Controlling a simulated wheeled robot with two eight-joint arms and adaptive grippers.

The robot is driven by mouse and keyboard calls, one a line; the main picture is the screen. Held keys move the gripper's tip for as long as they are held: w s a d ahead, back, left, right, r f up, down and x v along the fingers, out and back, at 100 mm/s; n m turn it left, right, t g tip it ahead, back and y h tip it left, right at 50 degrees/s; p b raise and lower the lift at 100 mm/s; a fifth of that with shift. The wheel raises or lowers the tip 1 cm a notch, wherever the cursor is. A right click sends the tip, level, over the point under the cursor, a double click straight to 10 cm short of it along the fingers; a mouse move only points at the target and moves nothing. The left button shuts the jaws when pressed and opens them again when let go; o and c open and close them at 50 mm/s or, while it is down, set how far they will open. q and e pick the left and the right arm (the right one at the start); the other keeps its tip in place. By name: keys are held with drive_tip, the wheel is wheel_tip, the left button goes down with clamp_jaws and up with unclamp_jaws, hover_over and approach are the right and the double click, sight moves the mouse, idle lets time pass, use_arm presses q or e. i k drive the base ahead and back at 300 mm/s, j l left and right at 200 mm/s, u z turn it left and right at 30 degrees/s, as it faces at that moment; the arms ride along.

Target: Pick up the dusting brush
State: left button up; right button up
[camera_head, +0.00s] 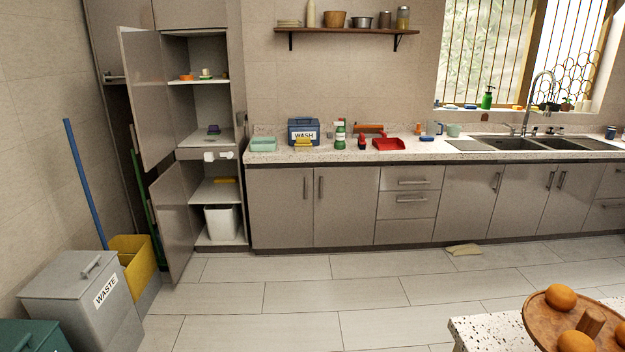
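Several cleaning items stand on the counter (420,152) along the back wall, all small in this view. A long orange-brown item (369,127) lies towards the back of the counter; it may be the dusting brush, but it is too small to tell. A red dustpan-like tray (389,144) lies in front of it, and a small red and dark item (362,142) stands just left of the tray. Neither of my grippers is in view, and nothing on the counter is being held.
A green bottle (340,136) and a blue WASH box (302,130) stand left of the red tray. An open cabinet door (172,222) juts out at left near the waste bin (84,300). A table corner (470,328) holds fruit at front right. The middle floor is clear; a cloth-like item (463,249) lies by the cabinets.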

sight(302, 143)
drive_tip(key=i, duration=2.5)
